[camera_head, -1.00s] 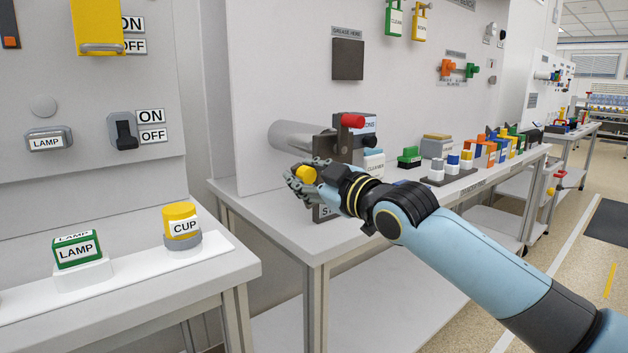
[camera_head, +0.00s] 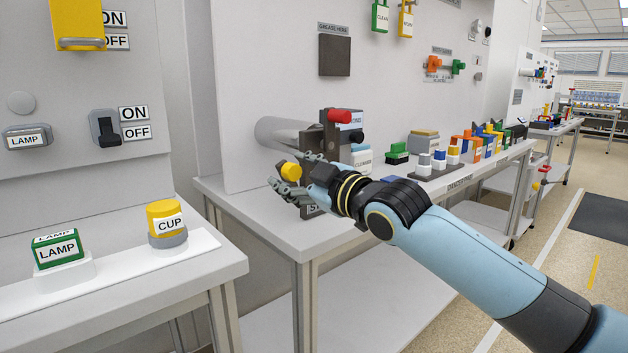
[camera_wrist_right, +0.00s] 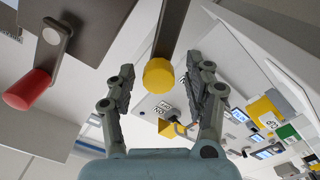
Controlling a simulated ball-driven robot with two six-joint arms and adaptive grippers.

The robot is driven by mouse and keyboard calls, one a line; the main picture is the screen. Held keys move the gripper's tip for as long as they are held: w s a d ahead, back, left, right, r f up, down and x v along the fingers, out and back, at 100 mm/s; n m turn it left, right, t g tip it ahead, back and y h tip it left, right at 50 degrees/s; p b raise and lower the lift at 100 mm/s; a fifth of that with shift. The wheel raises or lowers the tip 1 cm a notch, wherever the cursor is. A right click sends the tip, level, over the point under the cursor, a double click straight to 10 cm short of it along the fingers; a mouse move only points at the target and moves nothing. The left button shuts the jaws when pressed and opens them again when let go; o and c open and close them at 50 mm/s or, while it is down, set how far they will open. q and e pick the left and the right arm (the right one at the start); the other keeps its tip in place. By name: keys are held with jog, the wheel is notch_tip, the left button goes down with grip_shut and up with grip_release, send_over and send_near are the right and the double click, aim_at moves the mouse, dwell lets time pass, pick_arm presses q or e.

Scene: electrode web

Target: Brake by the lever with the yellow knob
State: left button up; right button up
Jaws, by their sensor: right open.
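The lever's yellow knob (camera_head: 290,172) is at the front of the roller unit on the middle bench. In the right wrist view the yellow knob (camera_wrist_right: 158,74) sits at the end of a dark lever bar (camera_wrist_right: 171,30). My right gripper (camera_head: 284,180) is open around the knob's place in the head view. In the right wrist view the two fingers (camera_wrist_right: 160,82) stand apart on either side of the knob, with gaps visible. A red-handled crank (camera_wrist_right: 30,88) is beside it, and its red handle (camera_head: 340,116) shows above the gripper in the head view. My left gripper is not in view.
A grey roller (camera_head: 283,134) lies behind the gripper. Bottles and colored blocks (camera_head: 470,148) stand to the right on the bench (camera_head: 262,224). The left bench holds a green LAMP block (camera_head: 58,250) and a yellow CUP block (camera_head: 166,222).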

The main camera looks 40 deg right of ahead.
jog(key=s, duration=1.1)
jog(key=shift+d, duration=0.4)
jog(key=s+d+f+m+g+h, duration=0.1)
jog(key=d+f+m+g+h, duration=0.2)
jog(key=f, duration=0.9)
jog(key=s+d+f+m+g+h, duration=0.15)
jog(key=d+f, duration=0.25)
jog(key=f, duration=0.7)
jog(key=s+f+m+g, duration=0.1)
jog(key=s+f+g, duration=0.1)
jog(key=s+f, duration=0.5)
jog(key=s+f+m+g, duration=0.2)
jog(key=s+f+g, duration=0.1)
jog(key=f, duration=0.9)
jog(key=s+a+f+g, duration=0.2)
jog(key=s+f, duration=0.4)
jog(key=s, duration=0.5)
jog(key=s+a+f+g+y, duration=0.1)
jog(key=s+a+f+g, duration=0.2)
jog(key=s+f, duration=0.4)
jog(key=s+a+f+m+g+y, duration=0.1)
jog(key=s+a+f+g, duration=0.2)
jog(key=s, duration=1.3)
notch_tip(320, 180, down, 4)
jog(key=shift+a+r, duration=0.15)
jog(key=shift+a, duration=0.7)
